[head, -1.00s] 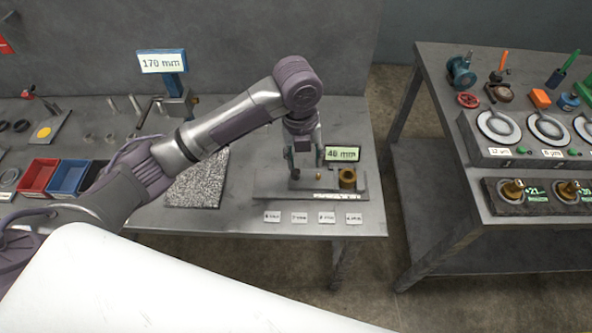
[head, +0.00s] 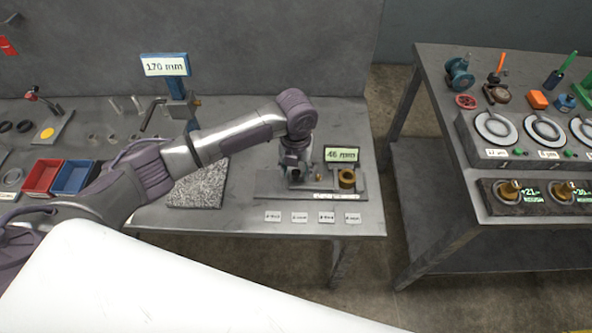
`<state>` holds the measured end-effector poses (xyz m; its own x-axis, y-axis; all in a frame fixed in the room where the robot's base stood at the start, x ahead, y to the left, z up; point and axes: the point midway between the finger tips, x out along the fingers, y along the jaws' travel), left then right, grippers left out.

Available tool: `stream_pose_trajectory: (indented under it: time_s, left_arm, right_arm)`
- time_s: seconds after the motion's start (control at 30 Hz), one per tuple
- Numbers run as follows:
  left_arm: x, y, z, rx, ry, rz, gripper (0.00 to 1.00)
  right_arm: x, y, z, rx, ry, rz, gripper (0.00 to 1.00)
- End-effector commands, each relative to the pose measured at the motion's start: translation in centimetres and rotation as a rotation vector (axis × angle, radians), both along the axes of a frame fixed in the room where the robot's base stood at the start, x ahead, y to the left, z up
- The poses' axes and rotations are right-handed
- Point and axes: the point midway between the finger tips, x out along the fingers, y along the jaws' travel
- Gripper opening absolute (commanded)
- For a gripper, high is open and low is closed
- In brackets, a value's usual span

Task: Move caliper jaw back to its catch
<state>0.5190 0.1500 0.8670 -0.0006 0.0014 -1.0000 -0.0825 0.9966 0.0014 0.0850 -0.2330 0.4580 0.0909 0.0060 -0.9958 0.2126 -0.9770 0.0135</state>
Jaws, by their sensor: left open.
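The caliper fixture stands on the grey bench. It has a dark flat base (head: 268,187), a small display (head: 342,154) that seems to read 46 mm and a brass ring (head: 347,178) at its right end. My left gripper (head: 296,174) is open and low over the middle of the base, left of the brass ring. It hides most of the caliper jaw, and I cannot tell whether the fingers touch it. A small brass piece (head: 318,178) shows just right of the gripper. My right gripper is out of view.
Several white labels (head: 299,217) lie in front of the fixture. A speckled grey plate (head: 198,188), blue bin (head: 74,178), red bin (head: 42,177) and blue stand with a 170 mm display (head: 166,66) are left. A second table (head: 440,120) with gauges stands right, across a floor gap.

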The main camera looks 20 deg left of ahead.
Motion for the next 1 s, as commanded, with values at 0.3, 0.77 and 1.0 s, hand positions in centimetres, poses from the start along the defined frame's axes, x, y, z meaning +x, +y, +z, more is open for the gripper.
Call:
stream_pose_trajectory:
  time_s: [0.3,0.77,1.0]
  left_arm:
    - [0.0,-0.05,-1.42,-0.001,-0.002,0.0,0.52]
    - [-0.01,-0.03,-1.38,-0.001,-0.001,0.0,0.0]
    - [0.0,-0.01,-1.36,0.0,-0.001,0.0,0.0]
  right_arm:
    - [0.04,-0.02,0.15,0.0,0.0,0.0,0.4]
    - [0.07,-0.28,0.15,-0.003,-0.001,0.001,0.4]
    - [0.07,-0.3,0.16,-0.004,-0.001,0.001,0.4]
